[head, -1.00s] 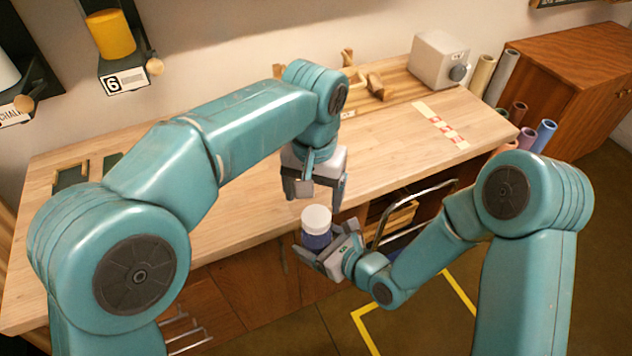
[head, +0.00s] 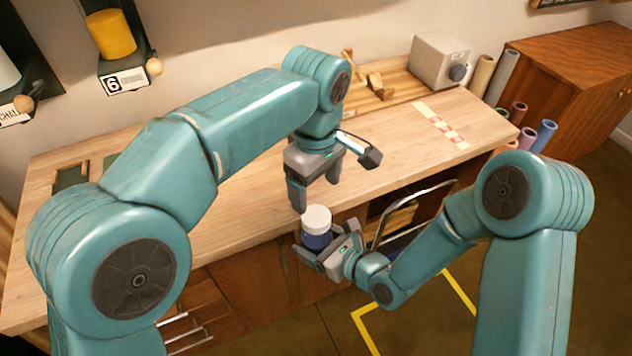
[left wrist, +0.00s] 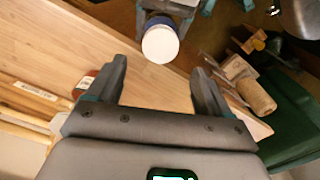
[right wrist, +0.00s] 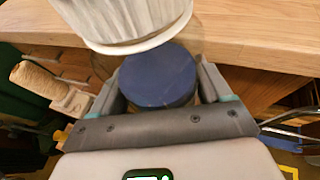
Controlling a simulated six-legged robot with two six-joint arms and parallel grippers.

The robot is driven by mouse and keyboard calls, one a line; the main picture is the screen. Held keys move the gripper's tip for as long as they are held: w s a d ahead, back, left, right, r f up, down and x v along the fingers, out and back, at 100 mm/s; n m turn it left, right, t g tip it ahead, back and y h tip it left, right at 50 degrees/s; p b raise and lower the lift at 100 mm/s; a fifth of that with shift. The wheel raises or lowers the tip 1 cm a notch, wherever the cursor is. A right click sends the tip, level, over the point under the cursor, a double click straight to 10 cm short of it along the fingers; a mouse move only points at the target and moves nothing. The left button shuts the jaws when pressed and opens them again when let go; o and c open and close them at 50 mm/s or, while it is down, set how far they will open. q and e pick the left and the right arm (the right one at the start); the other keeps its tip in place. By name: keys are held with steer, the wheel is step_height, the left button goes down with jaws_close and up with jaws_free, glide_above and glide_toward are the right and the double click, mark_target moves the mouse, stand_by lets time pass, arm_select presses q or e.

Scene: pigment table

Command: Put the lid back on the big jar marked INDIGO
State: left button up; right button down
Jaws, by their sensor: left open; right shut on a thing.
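A blue jar (head: 316,241) with a white lid (head: 317,218) at its top is held upright in my right gripper (head: 318,246), in front of the table edge. In the right wrist view the blue body (right wrist: 158,78) is between the fingers. The ridged white lid (right wrist: 130,22) there looks tilted and off centre; I cannot tell whether it is seated. My left gripper (head: 316,187) is open and empty, just above the jar. In the left wrist view the round lid (left wrist: 160,45) is beyond the open fingertips (left wrist: 156,72). No marking on the jar is readable.
The wooden table (head: 235,215) is mostly clear in the middle. A grey box with a dark knob (head: 440,60) stands at the back right. A red-and-white strip (head: 441,124) lies on the tabletop. A metal rail (head: 385,215) shows beside the right gripper.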

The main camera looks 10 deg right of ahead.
mark_target(317, 215)
arm_select(q)
steer(key=shift+f, duration=3.95)
steer(key=c, duration=1.1)
steer(key=shift+o, duration=0.2)
steer(key=m, duration=2.4)
steer(key=o, duration=1.2)
steer(key=shift+c, duration=0.2)
